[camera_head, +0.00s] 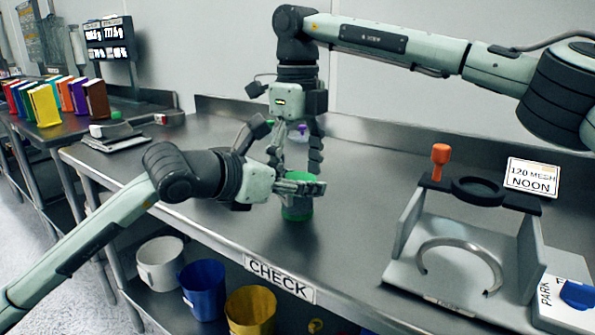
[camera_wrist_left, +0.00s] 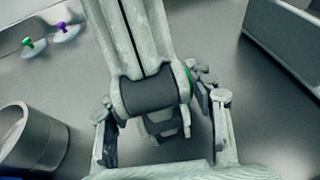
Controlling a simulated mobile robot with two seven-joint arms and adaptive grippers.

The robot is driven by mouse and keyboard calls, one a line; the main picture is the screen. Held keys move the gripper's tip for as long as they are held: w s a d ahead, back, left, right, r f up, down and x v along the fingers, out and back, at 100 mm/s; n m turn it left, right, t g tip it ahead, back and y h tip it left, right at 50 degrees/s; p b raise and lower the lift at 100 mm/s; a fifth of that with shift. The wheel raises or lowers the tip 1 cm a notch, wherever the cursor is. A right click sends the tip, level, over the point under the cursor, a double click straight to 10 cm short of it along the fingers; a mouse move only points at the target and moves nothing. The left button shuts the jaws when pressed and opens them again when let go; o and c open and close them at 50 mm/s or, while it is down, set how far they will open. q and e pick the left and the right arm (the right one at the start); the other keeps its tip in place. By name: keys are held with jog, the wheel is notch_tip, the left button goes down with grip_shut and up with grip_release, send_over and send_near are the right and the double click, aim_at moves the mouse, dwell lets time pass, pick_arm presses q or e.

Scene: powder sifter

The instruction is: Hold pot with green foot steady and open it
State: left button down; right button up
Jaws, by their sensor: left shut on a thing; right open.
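The pot with the green foot (camera_head: 297,212) stands upright near the table's front edge; its green foot shows below my left gripper, and most of its body is hidden. My left gripper (camera_head: 300,187) reaches in from the left and is shut on the pot. My right gripper (camera_head: 296,158) points down from above, open, with its fingers just over the pot; I cannot tell whether they touch it. In the left wrist view my left fingers (camera_wrist_left: 163,128) flank the right gripper, which covers most of the pot; only a green sliver (camera_wrist_left: 188,77) shows.
A purple-knobbed item (camera_head: 302,129) stands behind the right gripper. A sifter stand (camera_head: 460,277) with an orange-handled ring is at the right, by a "120 MESH NOON" sign (camera_head: 532,177). A scale (camera_head: 115,139) is at the left. Buckets (camera_head: 160,262) sit below. Table between pot and stand is clear.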

aim_at(297, 178)
notch_tip(297, 178, up, 4)
jog(key=shift+r, duration=0.25)
jog(key=shift+c, duration=0.3)
notch_tip(297, 178, up, 3)
jog(key=m, duration=0.3)
jog(key=shift+r+m, duration=0.15)
jog(key=shift+m, duration=0.15)
notch_tip(297, 178, down, 8)
jog(key=shift+r, duration=0.1)
jog(key=shift+c, duration=0.4)
jog(key=c, duration=1.2)
jog(key=shift+o, duration=0.4)
jog(key=n, duration=0.3)
jog(key=shift+n, duration=0.4)
jog(key=shift+c, duration=0.2)
